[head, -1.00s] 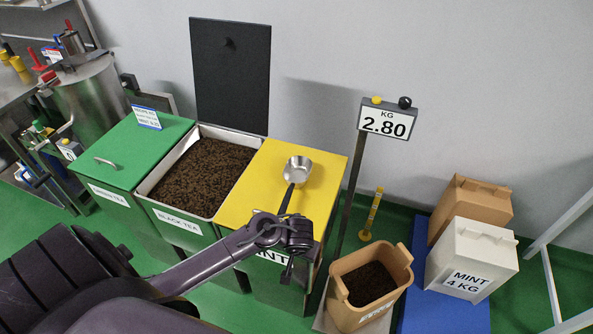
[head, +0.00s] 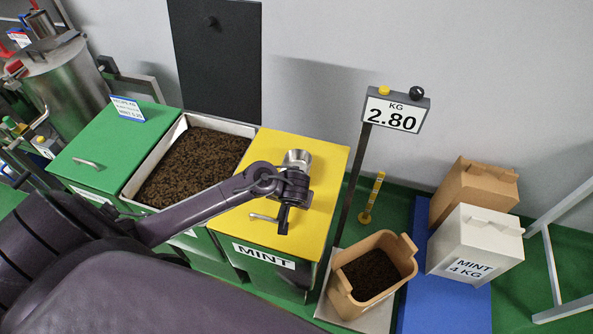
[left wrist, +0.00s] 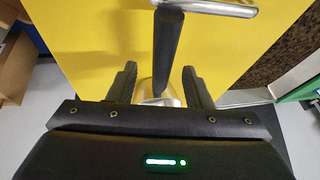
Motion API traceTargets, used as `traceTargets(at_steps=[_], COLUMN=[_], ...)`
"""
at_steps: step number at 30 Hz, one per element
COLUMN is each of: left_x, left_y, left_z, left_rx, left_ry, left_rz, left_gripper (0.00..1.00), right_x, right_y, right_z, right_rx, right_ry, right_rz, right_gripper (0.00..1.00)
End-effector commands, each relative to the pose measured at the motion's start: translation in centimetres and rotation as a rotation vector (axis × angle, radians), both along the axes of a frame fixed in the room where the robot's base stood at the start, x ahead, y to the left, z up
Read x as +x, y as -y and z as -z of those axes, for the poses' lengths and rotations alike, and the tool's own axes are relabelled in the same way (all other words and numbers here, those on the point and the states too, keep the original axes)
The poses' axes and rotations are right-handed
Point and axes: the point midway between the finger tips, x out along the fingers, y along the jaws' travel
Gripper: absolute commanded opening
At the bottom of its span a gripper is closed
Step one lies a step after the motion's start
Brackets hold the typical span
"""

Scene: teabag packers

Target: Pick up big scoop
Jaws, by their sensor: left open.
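The big scoop lies on the yellow mint lid (head: 322,170). Its metal bowl (head: 297,157) shows just behind my left gripper in the head view. Its black handle (left wrist: 169,50) shows in the left wrist view, pointing toward the lid's metal bar handle. My left gripper (head: 284,222) is over the yellow lid, and its two fingers (left wrist: 160,80) are open on either side of the scoop handle. A gap shows on both sides of the handle. My right gripper is not in view.
The open black tea bin (head: 190,117) and green-lidded bin (head: 125,150) stand to the left. The lid's metal handle (head: 262,217) is close to my gripper. A scale display (head: 395,110) on a post, a tan tub (head: 340,300) and a white mint box (head: 475,240) stand right.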

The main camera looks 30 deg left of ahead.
Motion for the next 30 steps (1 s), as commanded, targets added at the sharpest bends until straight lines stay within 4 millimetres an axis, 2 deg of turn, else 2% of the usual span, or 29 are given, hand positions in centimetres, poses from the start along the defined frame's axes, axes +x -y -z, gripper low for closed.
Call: traceTargets(at_steps=[2,6,14,25,30], left_x=[0.8,1.2,1.2,1.2,1.3], left_y=[-0.8,-1.0,-1.1,-1.1,-1.1], left_z=[0.9,2.5,2.8,2.8,2.8], left_rx=[0.006,0.002,0.001,0.0,0.0], left_ry=[0.001,0.001,0.001,0.0,0.001], left_rz=[-0.002,-0.001,0.0,0.0,-0.001], left_gripper=[0.45,0.45,0.45,0.0,0.0], right_x=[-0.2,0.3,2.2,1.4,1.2], right_y=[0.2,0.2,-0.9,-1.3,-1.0], right_z=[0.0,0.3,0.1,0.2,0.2], right_rx=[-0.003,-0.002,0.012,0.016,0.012], right_ry=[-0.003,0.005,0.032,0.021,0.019], right_rz=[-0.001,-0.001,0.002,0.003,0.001], right_gripper=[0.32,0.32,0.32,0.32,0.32])
